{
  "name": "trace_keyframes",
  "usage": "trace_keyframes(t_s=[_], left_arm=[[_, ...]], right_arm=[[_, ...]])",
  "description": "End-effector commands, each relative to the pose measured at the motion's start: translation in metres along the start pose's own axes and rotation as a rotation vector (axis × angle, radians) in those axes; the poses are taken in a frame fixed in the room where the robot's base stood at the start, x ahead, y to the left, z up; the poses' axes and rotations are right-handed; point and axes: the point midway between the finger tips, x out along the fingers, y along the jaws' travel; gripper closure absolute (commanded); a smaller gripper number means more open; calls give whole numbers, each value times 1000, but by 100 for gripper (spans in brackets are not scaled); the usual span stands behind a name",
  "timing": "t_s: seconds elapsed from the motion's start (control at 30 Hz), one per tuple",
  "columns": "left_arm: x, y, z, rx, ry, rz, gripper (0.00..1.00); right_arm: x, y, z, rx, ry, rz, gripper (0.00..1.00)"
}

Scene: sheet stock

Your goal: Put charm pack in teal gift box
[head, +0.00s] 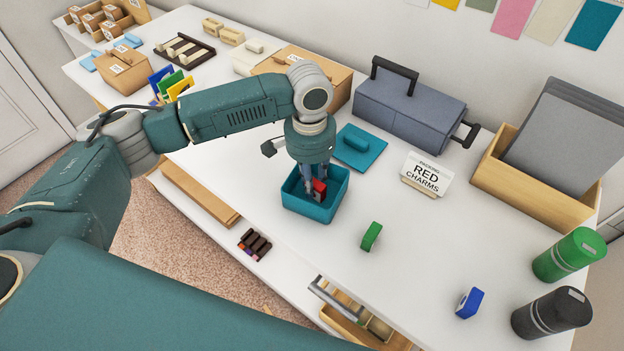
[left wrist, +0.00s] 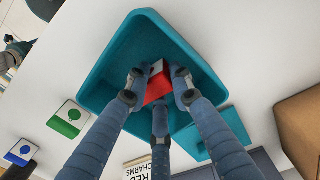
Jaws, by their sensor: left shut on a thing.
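The teal gift box (head: 318,214) stands open on the white table in the head view, and it fills the middle of the left wrist view (left wrist: 110,75). Its teal lid (head: 356,148) lies apart, just behind it. My left gripper (head: 317,190) reaches down into the box, shut on the red charm pack (left wrist: 157,88). The red pack also shows between the fingers in the head view (head: 319,186). I cannot tell whether the pack touches the box floor. My right gripper is not in view.
A green pack (head: 371,236) and a blue pack (head: 469,303) lie to the right of the box. A sign reading "RED CHARMS" (head: 426,174) stands behind them. A grey-blue case (head: 410,108) is at the back.

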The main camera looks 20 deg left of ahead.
Motion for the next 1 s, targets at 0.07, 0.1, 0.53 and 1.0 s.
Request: trace_keyframes(t_s=[0.07, 0.1, 0.53, 1.0], left_arm=[[0, 0, 0, 1, 0, 0, 96], [0, 0, 0, 1, 0, 0, 96], [2, 0, 0, 0, -1, 1, 59], [-46, 0, -1, 2, 4, 0, 59]], right_arm=[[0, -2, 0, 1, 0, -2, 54], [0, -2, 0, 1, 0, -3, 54], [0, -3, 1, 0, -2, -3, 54], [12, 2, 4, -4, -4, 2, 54]])
